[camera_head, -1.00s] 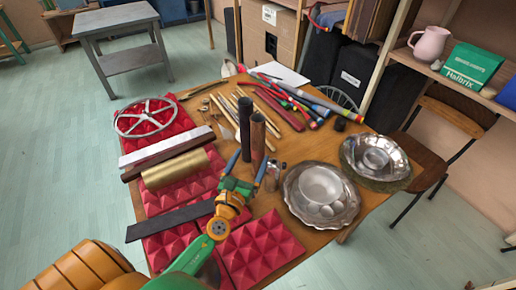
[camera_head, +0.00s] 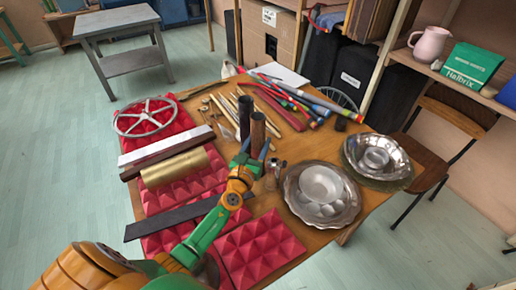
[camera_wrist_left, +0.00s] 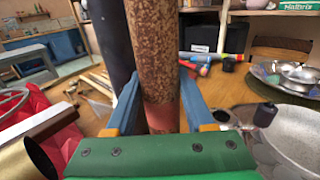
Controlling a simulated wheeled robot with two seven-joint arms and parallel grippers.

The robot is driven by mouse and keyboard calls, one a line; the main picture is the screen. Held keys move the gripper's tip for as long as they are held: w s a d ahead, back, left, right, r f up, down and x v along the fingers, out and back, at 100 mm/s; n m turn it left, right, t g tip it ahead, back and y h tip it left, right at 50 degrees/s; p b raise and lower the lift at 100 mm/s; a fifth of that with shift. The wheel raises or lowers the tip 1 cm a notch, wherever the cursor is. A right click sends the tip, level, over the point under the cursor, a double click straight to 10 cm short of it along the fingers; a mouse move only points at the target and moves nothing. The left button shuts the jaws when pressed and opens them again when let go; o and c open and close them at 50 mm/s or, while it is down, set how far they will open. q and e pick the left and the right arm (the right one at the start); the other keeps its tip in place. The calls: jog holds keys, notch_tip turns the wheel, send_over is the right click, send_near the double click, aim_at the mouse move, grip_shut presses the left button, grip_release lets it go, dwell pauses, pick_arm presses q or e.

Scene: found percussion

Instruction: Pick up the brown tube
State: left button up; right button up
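The brown tube (camera_head: 258,129) stands upright on the wooden table, just right of a dark tube (camera_head: 245,118). In the left wrist view the brown tube (camera_wrist_left: 155,65) is speckled and rusty, with a reddish band low down, and rises between my two blue fingers. My left gripper (camera_head: 254,152) is open, its fingers on either side of the tube's lower part; firm contact does not show. In the left wrist view the gripper (camera_wrist_left: 161,108) hides the tube's foot. My right gripper is not in view.
Metal bowls and a dish (camera_head: 321,194) stand to the right, with small metal shakers (camera_head: 274,168) close by the gripper. A brass tube (camera_head: 174,168) lies on red foam (camera_head: 262,246) at left. Sticks and coloured tubes (camera_head: 290,100) lie behind.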

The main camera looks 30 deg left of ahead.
pick_arm(q)
grip_shut()
jog(key=shift+r, duration=0.1)
